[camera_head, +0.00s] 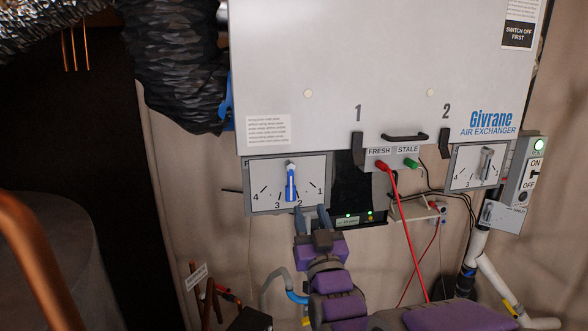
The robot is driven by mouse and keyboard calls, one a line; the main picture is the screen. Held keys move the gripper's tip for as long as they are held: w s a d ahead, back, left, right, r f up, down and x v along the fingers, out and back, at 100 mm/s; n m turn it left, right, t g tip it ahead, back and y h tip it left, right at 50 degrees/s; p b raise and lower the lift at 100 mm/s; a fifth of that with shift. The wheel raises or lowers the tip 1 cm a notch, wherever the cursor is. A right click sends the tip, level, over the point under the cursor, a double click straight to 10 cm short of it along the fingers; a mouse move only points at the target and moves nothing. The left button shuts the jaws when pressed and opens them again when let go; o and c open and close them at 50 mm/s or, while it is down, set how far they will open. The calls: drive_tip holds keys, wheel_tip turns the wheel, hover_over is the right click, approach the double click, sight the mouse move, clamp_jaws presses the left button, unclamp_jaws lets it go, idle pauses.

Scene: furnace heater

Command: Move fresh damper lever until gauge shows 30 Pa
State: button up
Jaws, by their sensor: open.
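The fresh-side damper plate (262,187) is a grey panel marked 1 to 4, below the left of the air exchanger. Its blue lever (291,185) points down, with its tip between 2 and 3. My gripper (311,213) is open and empty, at the plate's lower edge, below and slightly right of the lever tip. In this view the lever is not between the fingers; the depth gap is unclear. The FRESH port holds a red plug (382,166) with a red hose. I cannot make out a gauge reading.
A second damper plate (461,178) with a grey lever (486,161) is at the right. A green plug (411,163) sits at STALE. An ON/OFF switch box (532,170) is further right. The red hose (404,230) hangs right of my arm. A copper pipe (35,255) is at left.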

drive_tip(key=p, duration=0.7)
approach(291, 178)
drive_tip(key=a, duration=0.2)
drive_tip(key=w+r, duration=0.1)
drive_tip(key=w, duration=0.1)
drive_tip(key=w+r+p, duration=0.1)
drive_tip(key=w, duration=0.1)
drive_tip(key=w+r+p, duration=0.1)
drive_tip(key=w+r, duration=0.1)
drive_tip(key=shift+w+a, duration=0.1)
drive_tip(key=shift+a, duration=0.05)
drive_tip(key=shift+w+a+f, duration=0.25)
drive_tip(key=shift+w+a, duration=0.1)
drive_tip(key=shift+w, duration=0.25)
drive_tip(key=shift+w+a+f, duration=0.2)
drive_tip(key=shift+w+a, duration=0.15)
drive_tip(key=shift+w, duration=0.25)
drive_tip(key=shift+s+r, duration=0.15)
drive_tip(key=shift+d, duration=0.5)
drive_tip(key=shift+s+d+r, duration=0.1)
drive_tip(key=shift+d+r, duration=0.05)
drive_tip(key=shift+d, duration=0.4)
drive_tip(key=c, duration=0.3)
drive_tip(key=shift+s+a, duration=0.1)
drive_tip(key=shift+a, duration=0.35)
clamp_jaws()
